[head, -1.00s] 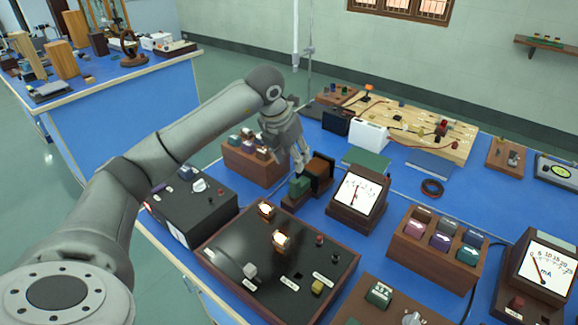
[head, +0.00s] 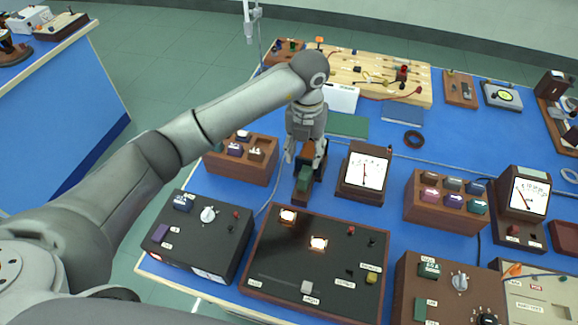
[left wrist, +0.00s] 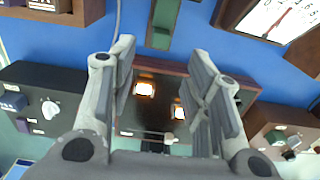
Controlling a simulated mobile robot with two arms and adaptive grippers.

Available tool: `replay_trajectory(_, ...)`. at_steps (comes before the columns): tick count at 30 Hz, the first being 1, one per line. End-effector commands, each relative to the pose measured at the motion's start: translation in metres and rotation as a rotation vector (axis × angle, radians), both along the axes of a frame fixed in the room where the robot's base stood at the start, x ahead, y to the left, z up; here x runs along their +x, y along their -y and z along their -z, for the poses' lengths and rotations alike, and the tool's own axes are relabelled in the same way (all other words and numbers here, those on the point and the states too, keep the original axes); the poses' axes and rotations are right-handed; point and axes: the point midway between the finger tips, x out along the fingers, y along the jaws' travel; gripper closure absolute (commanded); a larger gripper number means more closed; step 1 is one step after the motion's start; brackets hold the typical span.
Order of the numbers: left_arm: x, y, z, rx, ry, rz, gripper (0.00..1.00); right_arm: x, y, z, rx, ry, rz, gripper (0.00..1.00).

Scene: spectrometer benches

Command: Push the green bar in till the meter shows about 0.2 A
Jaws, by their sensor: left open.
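The green bar (head: 304,178) lies in a narrow dark holder with a brown block at its far end, left of the meter. It also shows at the top of the left wrist view (left wrist: 163,22). The meter (head: 366,169) has a white dial with a red needle standing near upright; its figures are too small to read. Its dial shows partly in the left wrist view (left wrist: 282,18). My left gripper (head: 305,158) is open and hangs over the bar's holder. In the left wrist view its fingers (left wrist: 162,55) are apart with nothing between them.
A black panel (head: 285,270) with two lit lamps stands in front of the bar. A black supply box (head: 205,240) is at left, a wooden block rack (head: 240,170) behind it. Another block rack (head: 440,212) and a second meter (head: 528,196) stand right.

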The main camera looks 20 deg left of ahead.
Motion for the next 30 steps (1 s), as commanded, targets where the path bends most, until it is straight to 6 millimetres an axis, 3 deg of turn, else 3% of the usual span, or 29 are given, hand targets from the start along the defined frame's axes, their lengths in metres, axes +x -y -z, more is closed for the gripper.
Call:
replay_trajectory(5, -0.002, 0.001, 0.013, 0.003, -0.007, -0.001, 0.55, 0.000, 0.007, -0.006, -0.008, 0.000, 0.005, 1.00)
replay_trajectory(18, -0.001, 0.001, 0.090, 0.002, -0.005, -0.001, 0.55, -0.001, 0.009, -0.026, -0.011, -0.003, 0.001, 1.00)
replay_trajectory(24, -0.001, 0.001, 0.106, 0.001, -0.003, 0.000, 0.55, -0.001, 0.007, -0.028, -0.009, -0.003, -0.001, 1.00)
replay_trajectory(30, -0.001, 0.001, 0.108, 0.002, -0.002, 0.000, 0.55, -0.001, 0.004, -0.028, -0.005, -0.003, -0.001, 1.00)
